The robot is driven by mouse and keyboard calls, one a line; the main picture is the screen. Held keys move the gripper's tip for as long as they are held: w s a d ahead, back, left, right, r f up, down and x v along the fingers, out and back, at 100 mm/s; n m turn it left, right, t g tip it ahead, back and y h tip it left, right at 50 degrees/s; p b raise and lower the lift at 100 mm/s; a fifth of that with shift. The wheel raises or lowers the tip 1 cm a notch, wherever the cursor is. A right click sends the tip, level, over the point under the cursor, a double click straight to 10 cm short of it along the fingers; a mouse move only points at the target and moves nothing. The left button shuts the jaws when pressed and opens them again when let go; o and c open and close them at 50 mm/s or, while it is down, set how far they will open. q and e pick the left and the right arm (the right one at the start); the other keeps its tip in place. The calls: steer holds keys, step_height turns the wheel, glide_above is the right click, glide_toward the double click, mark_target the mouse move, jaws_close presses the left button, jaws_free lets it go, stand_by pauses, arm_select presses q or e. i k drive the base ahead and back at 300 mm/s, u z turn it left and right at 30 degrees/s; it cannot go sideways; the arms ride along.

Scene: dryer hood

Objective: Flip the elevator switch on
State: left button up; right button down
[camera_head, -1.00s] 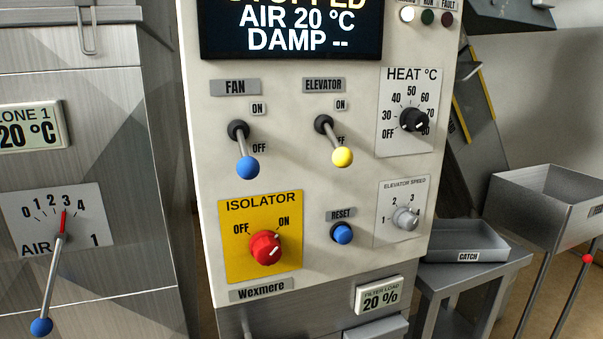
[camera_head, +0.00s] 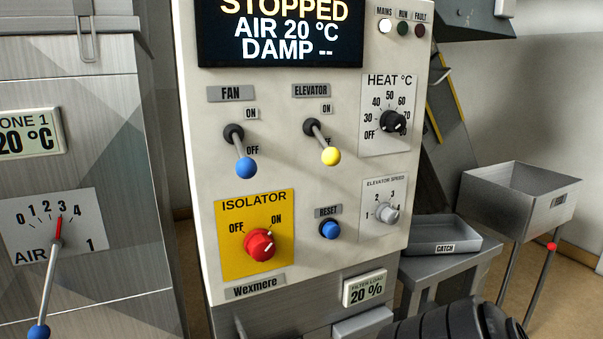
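The elevator switch (camera_head: 322,142) is a metal toggle lever with a yellow ball tip. It sits on the pale control panel (camera_head: 290,185) below the ELEVATOR label. A dark, ribbed part of one of my arms shows at the bottom right edge of the head view, well below the switch. Neither gripper's fingers are in view.
The blue-tipped fan switch (camera_head: 241,152) is left of the elevator switch and also points down. The red isolator knob (camera_head: 260,245), blue reset button (camera_head: 330,229), heat knob (camera_head: 393,121) and speed knob (camera_head: 387,212) are nearby. The display (camera_head: 280,32) reads STOPPED.

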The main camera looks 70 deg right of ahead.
mark_target(330, 156)
steer(key=k, duration=0.45)
steer(key=z, duration=1.05)
